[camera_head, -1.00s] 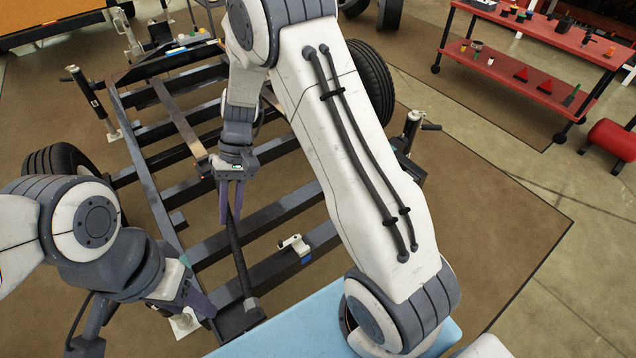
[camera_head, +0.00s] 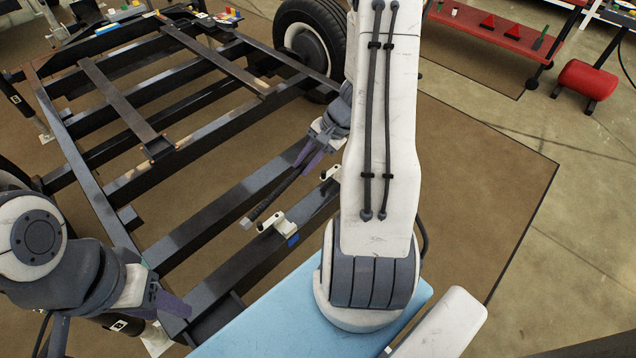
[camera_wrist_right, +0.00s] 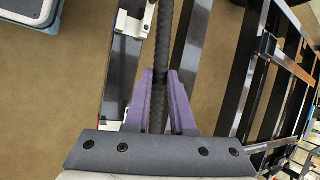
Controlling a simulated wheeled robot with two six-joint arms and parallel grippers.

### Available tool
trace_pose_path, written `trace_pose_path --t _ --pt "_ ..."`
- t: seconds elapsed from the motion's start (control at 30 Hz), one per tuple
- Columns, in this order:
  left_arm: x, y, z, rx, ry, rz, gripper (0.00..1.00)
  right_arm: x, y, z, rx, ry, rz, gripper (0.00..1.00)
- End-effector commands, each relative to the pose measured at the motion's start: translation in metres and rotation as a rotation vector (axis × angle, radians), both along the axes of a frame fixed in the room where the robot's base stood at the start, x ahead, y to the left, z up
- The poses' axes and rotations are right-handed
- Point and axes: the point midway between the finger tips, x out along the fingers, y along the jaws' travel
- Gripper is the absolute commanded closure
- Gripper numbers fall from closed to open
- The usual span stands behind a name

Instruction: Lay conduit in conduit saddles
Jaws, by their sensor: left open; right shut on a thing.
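The conduit is a black ribbed tube (camera_head: 275,197) with a light end piece. My right gripper (camera_head: 310,158) is shut on it; the wrist view shows the tube (camera_wrist_right: 165,30) between the purple fingers (camera_wrist_right: 160,85). Two white conduit saddles sit on a dark frame rail: the near saddle (camera_head: 283,222) and the far saddle (camera_head: 331,172). The tube runs roughly along that rail, to the left of the saddles in the head view. One saddle (camera_wrist_right: 130,20) shows beside the tube in the wrist view. My left gripper (camera_head: 168,303) is open and empty at the frame's near corner.
The dark ladder-like frame (camera_head: 215,210) has several crossbars and open gaps. A wheel (camera_head: 308,45) stands at its far right side. A light blue surface (camera_head: 260,325) is close in front. A red cart (camera_head: 490,35) stands far off at the right.

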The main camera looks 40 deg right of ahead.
Motion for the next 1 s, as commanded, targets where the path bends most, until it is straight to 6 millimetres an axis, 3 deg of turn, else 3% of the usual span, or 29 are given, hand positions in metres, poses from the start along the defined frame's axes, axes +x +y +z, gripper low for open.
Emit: trace_pose_path --t 0.03,0.2,0.8,1.0 --pt "0.000 0.000 -0.013 0.000 0.000 0.000 0.50 -0.007 -0.011 -0.014 -0.001 0.003 -0.053 1.00" --pt "0.000 0.000 -0.019 -0.001 -0.001 0.000 0.50 -0.019 -0.026 -0.023 -0.003 0.009 -0.136 1.00" --pt "0.000 0.000 -0.028 -0.001 -0.001 0.000 0.50 -0.019 -0.022 -0.024 -0.003 -0.004 -0.138 1.00" --pt "0.000 0.000 -0.044 0.000 0.000 0.000 0.50 -0.020 -0.022 -0.042 -0.001 -0.003 -0.139 1.00"
